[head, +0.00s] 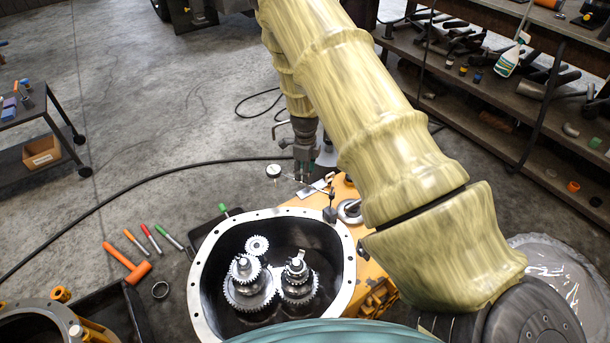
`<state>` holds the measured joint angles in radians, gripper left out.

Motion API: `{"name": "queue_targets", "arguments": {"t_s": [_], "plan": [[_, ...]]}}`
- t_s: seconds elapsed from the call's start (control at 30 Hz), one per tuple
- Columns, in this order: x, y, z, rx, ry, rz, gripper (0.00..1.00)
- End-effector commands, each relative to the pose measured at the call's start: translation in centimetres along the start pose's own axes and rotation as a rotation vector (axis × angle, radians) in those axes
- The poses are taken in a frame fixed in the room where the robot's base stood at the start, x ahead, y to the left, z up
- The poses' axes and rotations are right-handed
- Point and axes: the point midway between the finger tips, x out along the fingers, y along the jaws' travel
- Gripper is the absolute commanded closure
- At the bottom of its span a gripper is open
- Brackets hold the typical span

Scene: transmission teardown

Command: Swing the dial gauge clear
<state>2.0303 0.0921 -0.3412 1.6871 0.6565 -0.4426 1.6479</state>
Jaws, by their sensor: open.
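The dial gauge (273,170) is a small round white dial in the head view, just beyond the far rim of the transmission housing (207,250). Thin rods near it run toward a small dark stand (330,213) at the housing's far right rim. Whether they join is too small to tell. My gripper (303,178) points down just right of the dial, beside the rods. It is open, and I see nothing held in it. I cannot tell whether it touches a rod. My arm, in a yellowish cover, hides the area to the right.
Gears on shafts (250,282) stand inside the open housing. An orange hammer (128,264) and several markers lie to the left. A black hose (130,190) crosses the floor. A shelf (480,100) is at the right and a cart (30,110) at the left.

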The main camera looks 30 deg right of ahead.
Motion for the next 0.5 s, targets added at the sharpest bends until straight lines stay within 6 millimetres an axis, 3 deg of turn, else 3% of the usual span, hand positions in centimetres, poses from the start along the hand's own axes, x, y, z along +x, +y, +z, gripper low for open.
{"name": "queue_targets", "arguments": {"t_s": [0.3,0.5], "plan": [[-5.9,0.0,0.1,-0.001,-0.002,-0.002,0.56],[-8.3,0.0,0.0,0.000,0.000,-0.001,0.56]]}}
